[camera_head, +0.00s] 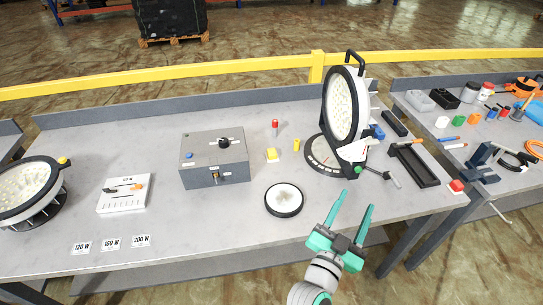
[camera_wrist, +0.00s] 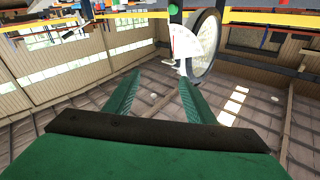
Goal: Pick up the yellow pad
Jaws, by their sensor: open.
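The yellow pad (camera_head: 271,155) is a small yellow block on the grey workbench, just right of the grey control box (camera_head: 214,157) and in front of a red-topped post (camera_head: 275,127). A small yellow cylinder (camera_head: 296,145) stands to its right. My gripper (camera_head: 355,208) is open and empty over the front of the bench, right of the pad and apart from it. In the wrist view my green fingers (camera_wrist: 158,95) are spread with nothing between them. I cannot make out the pad in the wrist view.
A tall round lamp (camera_head: 343,108) on a round base stands behind my gripper. A white-topped disc (camera_head: 284,199) lies between my gripper and the box. A black tray (camera_head: 415,166) is at right. The bench front centre is mostly clear.

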